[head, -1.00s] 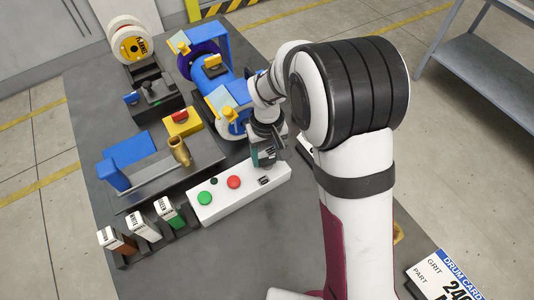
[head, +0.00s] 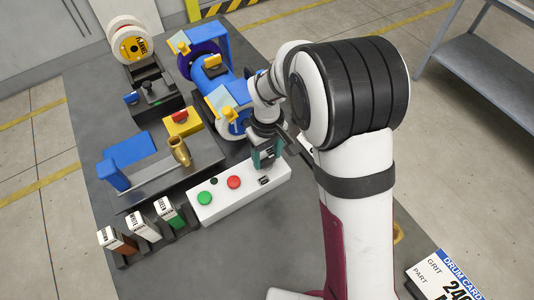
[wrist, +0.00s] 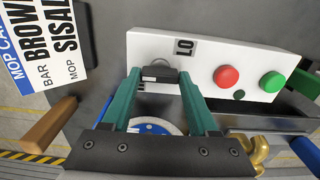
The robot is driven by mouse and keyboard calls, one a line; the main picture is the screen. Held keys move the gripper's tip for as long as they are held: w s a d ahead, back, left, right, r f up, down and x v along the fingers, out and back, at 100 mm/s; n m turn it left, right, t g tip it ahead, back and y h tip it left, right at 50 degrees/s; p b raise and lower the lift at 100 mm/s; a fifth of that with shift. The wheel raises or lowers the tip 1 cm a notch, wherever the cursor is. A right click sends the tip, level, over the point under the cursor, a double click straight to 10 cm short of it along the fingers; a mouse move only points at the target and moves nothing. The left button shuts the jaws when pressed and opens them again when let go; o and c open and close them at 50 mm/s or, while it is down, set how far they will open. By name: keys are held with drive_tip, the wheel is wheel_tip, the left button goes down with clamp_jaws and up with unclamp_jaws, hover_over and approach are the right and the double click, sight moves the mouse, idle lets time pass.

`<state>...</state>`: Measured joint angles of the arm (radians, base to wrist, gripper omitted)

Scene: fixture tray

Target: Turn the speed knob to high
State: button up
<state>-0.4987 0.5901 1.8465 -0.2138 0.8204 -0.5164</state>
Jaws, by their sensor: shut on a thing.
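The white control box (head: 215,205) lies below my gripper in the head view; its face (wrist: 209,80) fills the upper middle of the wrist view. The dark speed knob (wrist: 158,72) sits near one end of it. My gripper (wrist: 160,76) has its green fingers closed on the knob, one on each side. In the head view my gripper (head: 264,155) hides the knob. A "LO" label (wrist: 184,47) shows beside the knob. Another dark mark is partly hidden by a finger, and I cannot read it.
A red button (head: 234,182) and a green button (head: 204,198) are on the same box. A blue machine (head: 213,78) stands behind. A brass part (head: 179,151) and labelled bars (head: 170,213) are to the left. A printed card (wrist: 42,45) lies near the box.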

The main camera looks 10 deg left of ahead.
sight(267, 159)
drive_tip(key=o, duration=1.4)
wheel_tip(267, 159, up, 16)
drive_tip(key=shift+f, duration=0.1)
drive_tip(key=s+d+m, duration=0.5)
drive_tip(key=s, duration=0.2)
drive_tip(key=s+d+f+m+y, duration=0.1)
drive_tip(key=s+d+m, duration=0.4)
drive_tip(key=s, duration=0.2)
drive_tip(key=s+d+m, duration=0.4)
drive_tip(key=s+d, duration=0.1)
drive_tip(key=s, duration=0.3)
drive_tip(key=shift+d+f+m+y, duration=0.2)
drive_tip(key=shift+d+m+y, duration=0.05)
drive_tip(key=shift+m+y, duration=0.15)
